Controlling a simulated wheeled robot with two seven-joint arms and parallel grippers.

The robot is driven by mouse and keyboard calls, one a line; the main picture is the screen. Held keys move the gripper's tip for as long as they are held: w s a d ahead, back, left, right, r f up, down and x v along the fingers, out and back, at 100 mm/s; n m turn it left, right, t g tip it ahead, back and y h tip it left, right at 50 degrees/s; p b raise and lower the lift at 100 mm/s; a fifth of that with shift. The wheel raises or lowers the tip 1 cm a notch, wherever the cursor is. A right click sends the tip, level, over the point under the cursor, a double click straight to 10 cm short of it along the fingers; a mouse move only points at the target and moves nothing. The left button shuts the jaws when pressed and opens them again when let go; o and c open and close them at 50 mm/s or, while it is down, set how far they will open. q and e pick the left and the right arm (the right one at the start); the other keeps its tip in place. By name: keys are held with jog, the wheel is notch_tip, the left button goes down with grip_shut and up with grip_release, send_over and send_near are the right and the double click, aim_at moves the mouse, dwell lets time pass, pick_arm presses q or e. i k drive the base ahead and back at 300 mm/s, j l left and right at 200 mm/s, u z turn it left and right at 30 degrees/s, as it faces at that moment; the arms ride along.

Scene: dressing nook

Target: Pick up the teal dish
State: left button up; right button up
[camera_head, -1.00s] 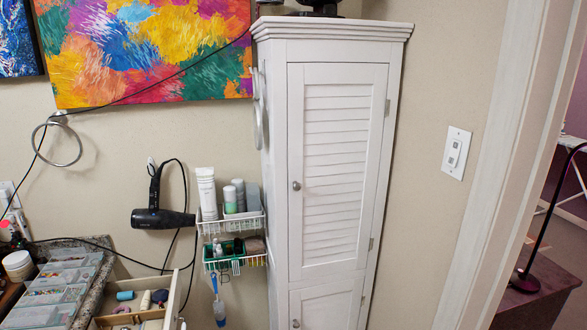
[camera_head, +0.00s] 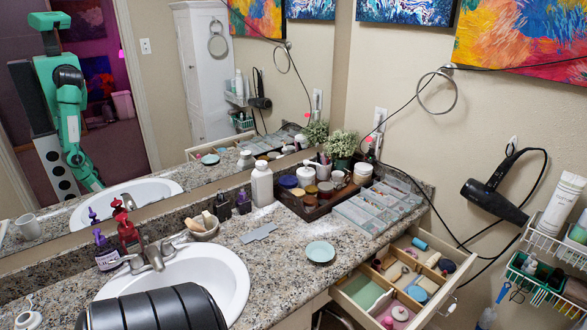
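The teal dish (camera_head: 320,251) is a small, round, shallow dish. It lies flat on the speckled granite counter (camera_head: 290,262), right of the sink and in front of the clear organizer. It looks empty and nothing covers it. Neither of my grippers shows in the head view. A green and black arm of mine is reflected in the mirror at the left, but no gripper can be made out there.
The white sink (camera_head: 225,270) with its faucet (camera_head: 150,258) is left of the dish. A clear organizer (camera_head: 372,208) and a dark tray of jars (camera_head: 291,200) stand behind it. An open drawer (camera_head: 349,302) of small items juts out at the right. A hair dryer (camera_head: 495,200) hangs on the wall.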

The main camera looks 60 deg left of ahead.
aim_at(320, 251)
jog(key=u, duration=1.55)
